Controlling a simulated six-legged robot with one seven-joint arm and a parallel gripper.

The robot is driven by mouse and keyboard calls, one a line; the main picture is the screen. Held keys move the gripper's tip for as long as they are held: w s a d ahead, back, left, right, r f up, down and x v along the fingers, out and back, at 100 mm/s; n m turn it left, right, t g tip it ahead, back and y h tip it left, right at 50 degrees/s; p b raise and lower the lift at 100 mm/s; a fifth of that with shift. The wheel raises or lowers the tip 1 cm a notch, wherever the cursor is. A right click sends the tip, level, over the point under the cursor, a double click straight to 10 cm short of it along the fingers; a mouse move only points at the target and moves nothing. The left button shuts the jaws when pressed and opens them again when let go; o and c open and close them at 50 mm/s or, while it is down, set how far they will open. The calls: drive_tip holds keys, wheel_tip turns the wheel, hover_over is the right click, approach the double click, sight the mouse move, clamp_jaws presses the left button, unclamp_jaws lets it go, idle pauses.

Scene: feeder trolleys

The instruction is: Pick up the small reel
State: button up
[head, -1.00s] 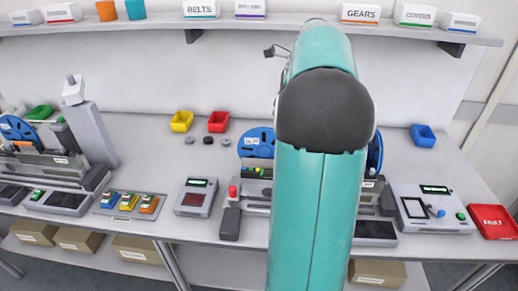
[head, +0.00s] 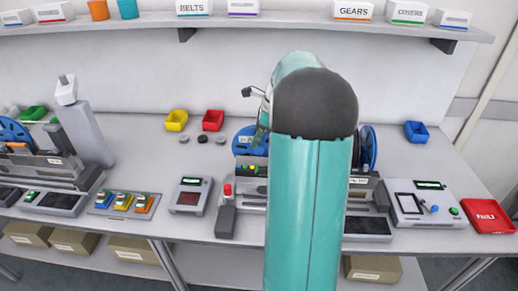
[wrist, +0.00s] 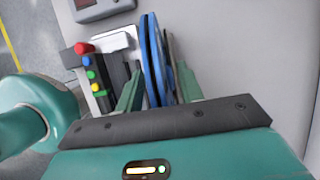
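A blue reel (head: 246,143) stands upright at the middle feeder trolley, partly hidden behind my arm in the head view. In the wrist view a blue reel (wrist: 152,55) shows nearly edge-on. My gripper (wrist: 158,80) is open, with one green finger on each side of this reel and a gap beside each finger; I cannot tell whether either touches. Another blue reel (head: 369,148) shows right of my arm, and a third (head: 14,134) stands at the far left. I cannot tell their sizes apart with certainty.
A block with coloured buttons (wrist: 92,75) lies left of the reel. Yellow (head: 176,120), red (head: 213,120) and blue (head: 416,132) bins stand on the bench. A shelf (head: 420,29) with labelled boxes runs above. A red fault tray (head: 487,217) is at the right.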

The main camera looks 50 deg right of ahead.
drive_tip(key=shift+f, duration=0.2)
drive_tip(key=shift+w, duration=0.1)
clamp_jaws()
